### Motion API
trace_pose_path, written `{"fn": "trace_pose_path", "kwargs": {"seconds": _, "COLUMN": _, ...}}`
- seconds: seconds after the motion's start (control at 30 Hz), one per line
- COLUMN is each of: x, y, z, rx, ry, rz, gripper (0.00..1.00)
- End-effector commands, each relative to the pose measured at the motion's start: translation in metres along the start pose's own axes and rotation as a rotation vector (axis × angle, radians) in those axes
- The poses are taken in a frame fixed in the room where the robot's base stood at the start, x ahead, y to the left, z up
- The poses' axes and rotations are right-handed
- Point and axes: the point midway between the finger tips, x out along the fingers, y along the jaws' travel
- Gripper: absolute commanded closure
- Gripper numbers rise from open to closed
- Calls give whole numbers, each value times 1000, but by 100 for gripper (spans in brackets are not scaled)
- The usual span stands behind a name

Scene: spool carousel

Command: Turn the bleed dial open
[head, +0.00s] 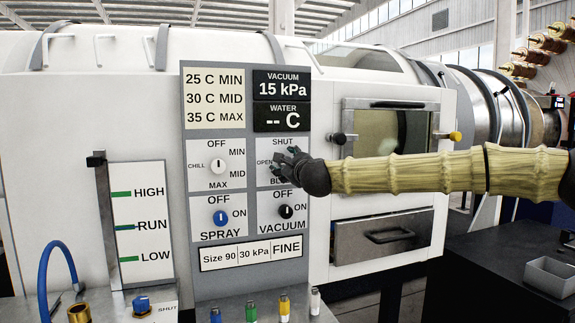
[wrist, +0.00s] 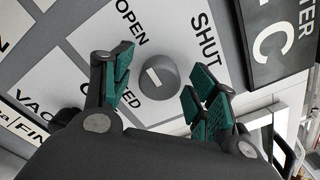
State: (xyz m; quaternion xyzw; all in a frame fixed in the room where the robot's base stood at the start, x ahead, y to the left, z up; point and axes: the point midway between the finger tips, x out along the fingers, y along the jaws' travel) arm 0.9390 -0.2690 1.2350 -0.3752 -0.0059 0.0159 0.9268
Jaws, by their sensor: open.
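The bleed dial (wrist: 159,77) is a small grey knob with a white mark on a white label plate. In the wrist view OPEN is printed at its upper left and SHUT at its upper right. The white mark slants across the knob; I cannot tell which word it points to. My gripper (wrist: 162,82) is open, its green-padded fingers on either side of the dial with a visible gap to each. In the head view my gripper (head: 286,161) is in front of the bleed plate and hides the dial and part of the BLEED label.
The chill dial (head: 218,167) is left of the bleed plate. The blue spray knob (head: 220,217) and black vacuum knob (head: 286,212) sit below. A windowed door (head: 390,133) and a drawer (head: 382,236) are to the right. A grey bin (head: 551,275) stands at the lower right.

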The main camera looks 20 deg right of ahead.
Motion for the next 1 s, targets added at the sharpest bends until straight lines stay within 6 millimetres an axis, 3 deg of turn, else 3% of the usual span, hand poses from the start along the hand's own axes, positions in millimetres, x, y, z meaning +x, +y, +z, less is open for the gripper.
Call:
{"fn": "trace_pose_path", "kwargs": {"seconds": 0.27, "x": -7, "y": -1, "z": 1, "rx": 0, "ry": -1, "rz": 0, "gripper": 42}}
{"fn": "trace_pose_path", "kwargs": {"seconds": 0.8, "x": -96, "y": -1, "z": 0, "rx": 0, "ry": -1, "rz": 0, "gripper": 42}}
{"fn": "trace_pose_path", "kwargs": {"seconds": 1.0, "x": -115, "y": -1, "z": -1, "rx": 1, "ry": 1, "rz": -1, "gripper": 42}}
